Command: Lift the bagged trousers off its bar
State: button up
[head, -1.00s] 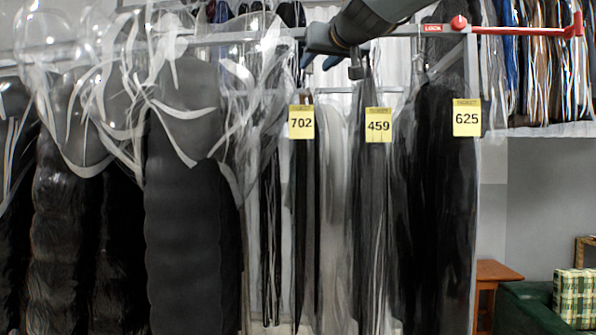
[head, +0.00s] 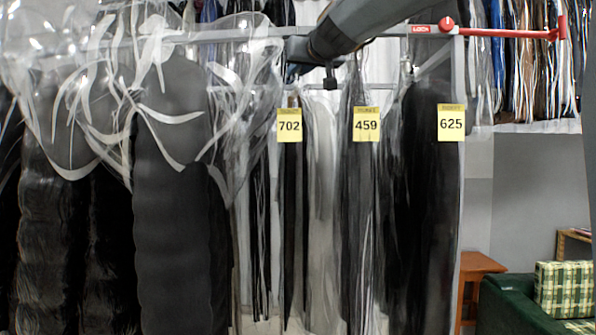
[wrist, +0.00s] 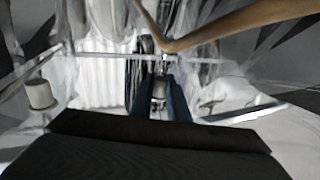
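The 702 garment (head: 293,200) is narrow and dark. The frames do not settle which garment is the trousers. My gripper (head: 291,62) is at the rail, just above the 702 tag; my arm reaches in from the upper right. In the wrist view, my gripper's (wrist: 158,88) two blue fingers stand apart with a gap between them, facing dark hanging cloth. Whether anything lies between the fingertips is unclear.
Bulky bagged dark garments (head: 180,200) crowd the left. A red lock lever (head: 505,33) sticks out at the rail's right end. A brown wooden hanger (wrist: 220,30) crosses the wrist view's upper right. A wooden stool (head: 478,272) and green armchair (head: 520,305) stand right.

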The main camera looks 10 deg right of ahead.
grip_shut()
jog(key=shift+r, duration=0.25)
jog(key=shift+r+p, duration=0.3)
jog(key=shift+r, duration=1.35)
jog(key=s+a, duration=0.1)
jog(key=s, duration=0.2)
jog(key=s+a+b, duration=0.1)
jog(key=s, duration=0.3)
jog(key=s+a+b, duration=0.1)
jog(key=s, duration=0.3)
jog(key=shift+s+a+f, duration=0.1)
jog(key=shift+s+a, duration=0.15)
jog(key=shift+a, duration=0.1)
jog(key=shift+b, duration=0.4)
jog(key=b, duration=0.2)
jog(key=shift+s+a+f+b, duration=0.1)
jog(key=shift+s+a+b, duration=0.15)
jog(key=shift+b, duration=0.05)
